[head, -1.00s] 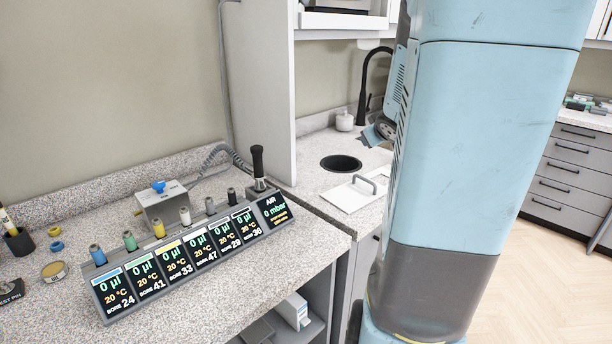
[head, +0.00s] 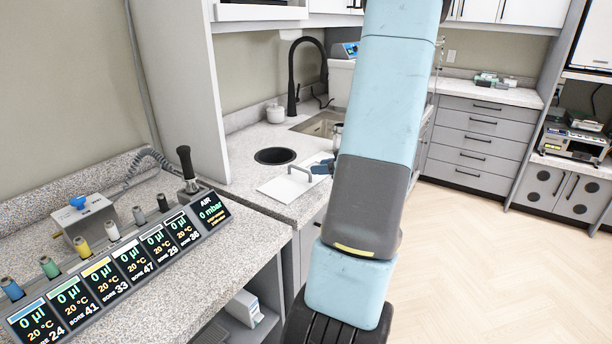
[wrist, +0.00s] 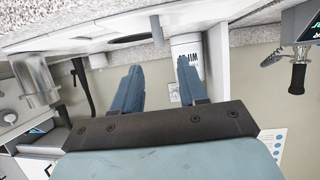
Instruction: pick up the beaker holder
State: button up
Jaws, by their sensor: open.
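My gripper (wrist: 158,90) is open and empty in the wrist view, its two blue fingers apart. In the head view, a blue part of my gripper (head: 322,167) shows at the right edge of the white plate, mostly hidden behind my arm. A shiny metal vessel (wrist: 38,80), perhaps the beaker holder, is at the left of the wrist view, clear of the fingers. In the head view, a small metal piece (head: 337,134) shows beside my arm near the sink; I cannot tell if it is the same thing.
A white plate with a grey handle (head: 299,172) lies by a round black opening (head: 274,156). A black tap (head: 295,75) stands by the sink. A display console (head: 130,265) is at left. A white labelled cylinder (wrist: 186,48) is near the right finger. Floor at right is clear.

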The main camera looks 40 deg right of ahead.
aim_at(299, 169)
jog(key=x, duration=1)
jog(key=shift+w+a+f, duration=0.1)
jog(key=shift+w+f, duration=0.05)
grip_shut()
dwell(0.4)
